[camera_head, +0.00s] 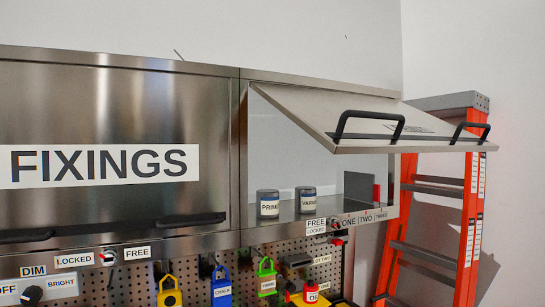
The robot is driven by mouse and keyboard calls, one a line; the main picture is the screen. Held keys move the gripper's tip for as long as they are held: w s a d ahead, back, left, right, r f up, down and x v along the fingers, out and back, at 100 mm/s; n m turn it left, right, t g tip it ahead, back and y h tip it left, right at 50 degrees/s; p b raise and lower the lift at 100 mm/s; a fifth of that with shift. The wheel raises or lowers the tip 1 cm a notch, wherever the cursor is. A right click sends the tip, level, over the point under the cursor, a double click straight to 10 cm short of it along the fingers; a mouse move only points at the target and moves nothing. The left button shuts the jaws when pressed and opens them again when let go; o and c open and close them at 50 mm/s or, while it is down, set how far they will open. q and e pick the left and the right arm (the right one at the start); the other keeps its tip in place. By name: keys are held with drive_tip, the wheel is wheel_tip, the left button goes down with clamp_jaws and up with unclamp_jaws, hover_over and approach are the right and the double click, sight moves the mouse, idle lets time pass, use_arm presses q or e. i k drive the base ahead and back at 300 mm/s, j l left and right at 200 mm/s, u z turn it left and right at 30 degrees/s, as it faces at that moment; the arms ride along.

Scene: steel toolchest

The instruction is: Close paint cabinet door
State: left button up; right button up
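The paint cabinet (240,155) is the right-hand steel cabinet on the wall. Its door (310,108) is hinged at the top and swung up and outward, so the cabinet stands open. Two black bar handles, a near one (368,126) and a far one (470,132), sit near the door's free edge. Inside stand a dark can labelled PRIM (268,204) and a can labelled VARN (307,200), plus a red item (376,193) at the right. Neither of my grippers is in view.
A closed FIXINGS cabinet (100,95) adjoins on the left. An orange ladder (470,225) leans close behind the door's right end. Below hangs a pegboard (235,265) with yellow, blue and green padlocks. A FREE/LOCKED knob (336,223) sits under the open cabinet.

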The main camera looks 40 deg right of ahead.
sight(343, 123)
drive_tip(key=z, duration=1.85)
